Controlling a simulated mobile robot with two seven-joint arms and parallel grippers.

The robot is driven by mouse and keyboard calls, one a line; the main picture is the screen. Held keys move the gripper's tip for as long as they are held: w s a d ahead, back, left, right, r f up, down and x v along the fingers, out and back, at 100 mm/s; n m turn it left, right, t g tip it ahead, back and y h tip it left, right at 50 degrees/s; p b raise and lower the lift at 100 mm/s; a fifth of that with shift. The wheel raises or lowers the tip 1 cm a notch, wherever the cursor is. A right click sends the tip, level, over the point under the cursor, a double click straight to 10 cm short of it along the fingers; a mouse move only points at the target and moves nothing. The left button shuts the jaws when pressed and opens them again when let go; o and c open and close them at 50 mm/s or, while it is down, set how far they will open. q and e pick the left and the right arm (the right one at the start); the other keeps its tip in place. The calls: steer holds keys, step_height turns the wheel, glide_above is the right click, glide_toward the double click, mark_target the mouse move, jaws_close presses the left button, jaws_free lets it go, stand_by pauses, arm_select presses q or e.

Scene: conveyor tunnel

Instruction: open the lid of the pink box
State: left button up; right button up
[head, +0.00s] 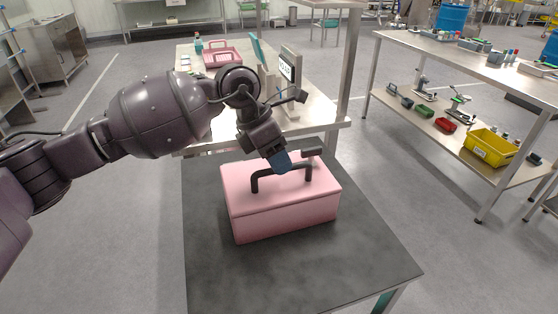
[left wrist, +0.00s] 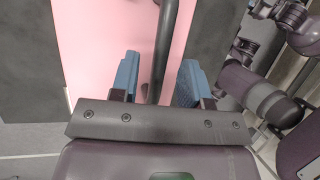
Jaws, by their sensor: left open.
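The pink box (head: 285,215) stands on a dark grey table with its lid (head: 238,184) closed. A black bar handle (head: 262,178) runs along the top of the lid. My left gripper (head: 281,161) is above the handle, its blue fingertip in front of part of it. In the left wrist view my left gripper (left wrist: 157,82) is open, with the handle (left wrist: 165,50) passing between its two blue fingers and apart from both. The pink lid (left wrist: 110,35) fills the area behind it. My right gripper is not seen in the head view.
The dark grey table (head: 370,265) has free room around the box. Behind it a bench (head: 325,119) carries a pink basket (head: 222,57) and a sign panel. A shelf unit (head: 450,140) at the right holds a yellow bin (head: 489,148).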

arm_select(q)
steer(key=shift+d+f, duration=0.15)
steer(key=shift+f, duration=0.2)
jaws_close()
steer(key=shift+d+r, duration=0.1)
stand_by(0.3)
